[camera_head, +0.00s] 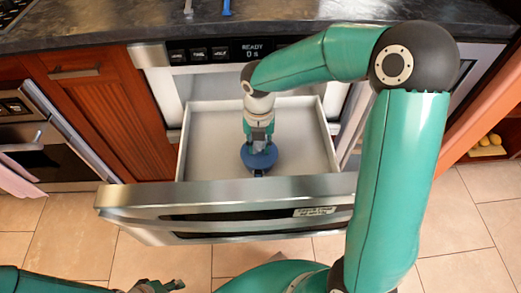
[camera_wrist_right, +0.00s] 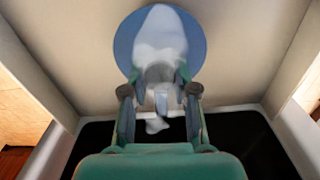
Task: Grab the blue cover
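The blue cover (camera_head: 259,158) is a round blue disc lying inside the pulled-out white drawer. My right gripper (camera_head: 259,140) reaches down from above and is right over it, hiding its middle. In the right wrist view the cover (camera_wrist_right: 198,42) shows as a blue disc with a blurred whitish centre. There the right fingers (camera_wrist_right: 160,92) stand apart at the cover's near edge, with something pale and blurred between them. I cannot tell whether they hold it. My left gripper (camera_head: 158,286) is at the bottom edge of the head view, away from the drawer, and partly cut off.
The drawer (camera_head: 205,135) has low white walls around the right gripper and a steel front (camera_head: 230,190). The microwave panel (camera_head: 220,50) and dark countertop (camera_head: 110,18) are behind. An oven (camera_head: 40,135) is at the left. Tiled floor (camera_head: 65,235) lies open in front.

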